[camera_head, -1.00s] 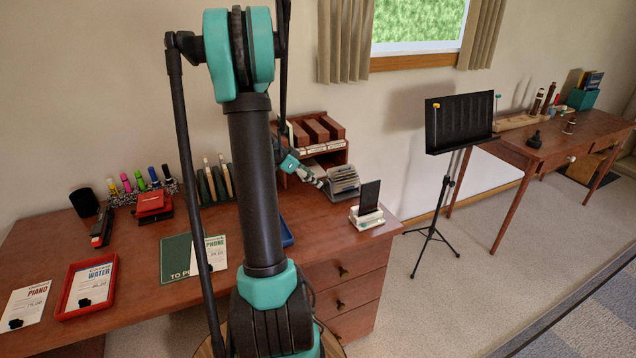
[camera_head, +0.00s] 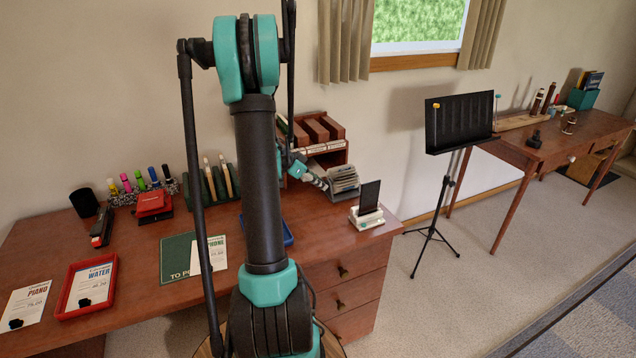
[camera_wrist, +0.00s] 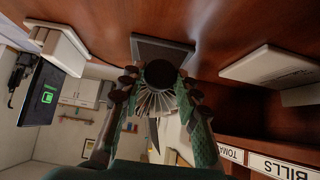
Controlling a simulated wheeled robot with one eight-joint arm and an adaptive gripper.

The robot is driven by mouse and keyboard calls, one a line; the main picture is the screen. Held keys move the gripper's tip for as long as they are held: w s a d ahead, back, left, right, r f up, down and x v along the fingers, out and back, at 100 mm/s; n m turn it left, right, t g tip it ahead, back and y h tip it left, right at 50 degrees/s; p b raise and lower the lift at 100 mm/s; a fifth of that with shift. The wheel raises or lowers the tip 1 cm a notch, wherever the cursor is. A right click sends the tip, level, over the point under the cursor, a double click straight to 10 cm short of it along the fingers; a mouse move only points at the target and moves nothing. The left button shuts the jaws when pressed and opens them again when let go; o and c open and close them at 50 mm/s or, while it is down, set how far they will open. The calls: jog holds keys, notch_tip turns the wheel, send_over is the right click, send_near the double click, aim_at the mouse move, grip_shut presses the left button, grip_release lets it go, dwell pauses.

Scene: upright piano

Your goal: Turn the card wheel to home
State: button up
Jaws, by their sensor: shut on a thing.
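The card wheel (camera_head: 343,180) stands at the right part of the brown desk, with grey-white cards fanned out. In the wrist view its cards (camera_wrist: 153,103) spread behind a round dark knob (camera_wrist: 160,73), and its dark base (camera_wrist: 166,47) lies at the top. My gripper (camera_head: 322,183) reaches the wheel's left side. In the wrist view the two fingers of my gripper (camera_wrist: 160,80) are shut on the knob, one on each side. The fingers and knob hide part of the cards.
A dark phone on a white stand (camera_head: 367,213) is close to the wheel's right. A wooden letter rack (camera_head: 322,133) stands behind it. A red tray (camera_head: 88,285) and a green folder (camera_head: 180,258) lie to the left on the desk.

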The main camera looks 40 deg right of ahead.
jog(key=shift+w, duration=0.1)
jog(key=shift+c, duration=0.3)
jog(key=shift+w+d+n+g+y, duration=0.1)
jog(key=shift+w+n+g+y, duration=0.15)
jog(key=shift+n+g, duration=0.65)
jog(key=shift+f+n+g+y, duration=0.1)
jog(key=shift+n+g+y, duration=0.3)
jog(key=shift+g, duration=0.9)
jog(key=o, duration=1.1)
jog(key=shift+o, duration=0.2)
jog(key=v, duration=1.2)
jog(key=shift+w+f, duration=0.15)
